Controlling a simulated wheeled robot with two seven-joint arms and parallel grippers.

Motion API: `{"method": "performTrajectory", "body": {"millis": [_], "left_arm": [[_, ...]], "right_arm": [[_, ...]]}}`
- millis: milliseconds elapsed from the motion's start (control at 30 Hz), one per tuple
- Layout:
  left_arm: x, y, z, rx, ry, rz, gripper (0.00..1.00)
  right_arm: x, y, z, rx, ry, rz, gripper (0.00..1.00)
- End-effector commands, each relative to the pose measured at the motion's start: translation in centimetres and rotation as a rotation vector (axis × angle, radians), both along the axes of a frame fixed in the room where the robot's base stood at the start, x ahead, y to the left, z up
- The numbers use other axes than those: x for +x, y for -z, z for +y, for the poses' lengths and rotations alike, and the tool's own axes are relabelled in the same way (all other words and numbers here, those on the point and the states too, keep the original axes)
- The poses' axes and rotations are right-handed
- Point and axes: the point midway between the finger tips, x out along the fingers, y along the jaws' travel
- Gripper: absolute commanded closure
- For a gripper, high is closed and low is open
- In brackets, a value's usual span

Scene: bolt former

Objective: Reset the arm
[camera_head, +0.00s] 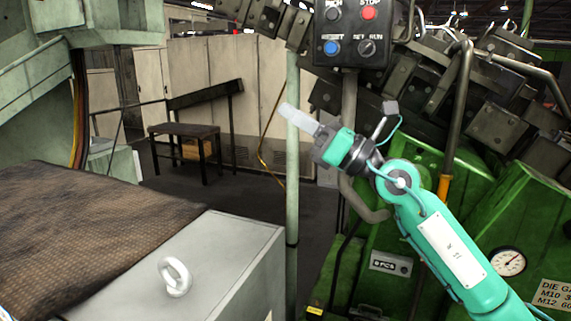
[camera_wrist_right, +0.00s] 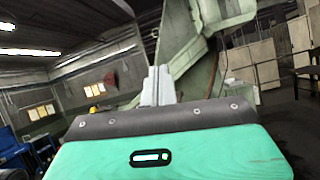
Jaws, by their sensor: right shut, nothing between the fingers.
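My right arm comes in from the lower right of the head view. Its gripper (camera_head: 298,118) points up and left in front of the pale green post, and its pale fingers are together with nothing between them. In the right wrist view the shut fingers (camera_wrist_right: 158,84) stand up beyond the dark plate of my gripper. The control box (camera_head: 350,36) with a red stop button, a blue reset button and dark knobs is above and to the right of the gripper, apart from it. My left gripper is not in view.
The green machine (camera_head: 400,250) with a round gauge (camera_head: 507,261) fills the right. A pale green post (camera_head: 292,200) stands mid-view. A grey cabinet (camera_head: 230,255) with a lifting ring (camera_head: 175,276) is at lower left. A dark bench (camera_head: 184,132) stands behind, with open floor around it.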

Motion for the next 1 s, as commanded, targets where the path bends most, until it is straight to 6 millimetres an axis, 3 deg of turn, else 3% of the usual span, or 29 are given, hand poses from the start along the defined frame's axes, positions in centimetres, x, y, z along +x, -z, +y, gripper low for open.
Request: {"method": "performTrajectory", "body": {"millis": [367, 567, 767, 1000], "left_arm": [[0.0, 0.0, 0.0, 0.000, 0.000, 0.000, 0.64], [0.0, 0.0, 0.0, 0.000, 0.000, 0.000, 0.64], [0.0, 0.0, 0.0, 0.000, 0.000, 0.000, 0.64], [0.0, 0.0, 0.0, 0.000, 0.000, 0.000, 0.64]], "right_arm": [[0.0, 6.4, -5.6, 0.567, -0.116, 0.382, 1.00], [0.7, 11.6, -9.8, 0.864, -0.106, 0.604, 1.00], [1.0, 18.6, -13.9, 1.153, -0.049, 0.836, 1.00], [-0.4, 28.8, -18.1, 1.482, 0.081, 1.120, 1.00]]}}
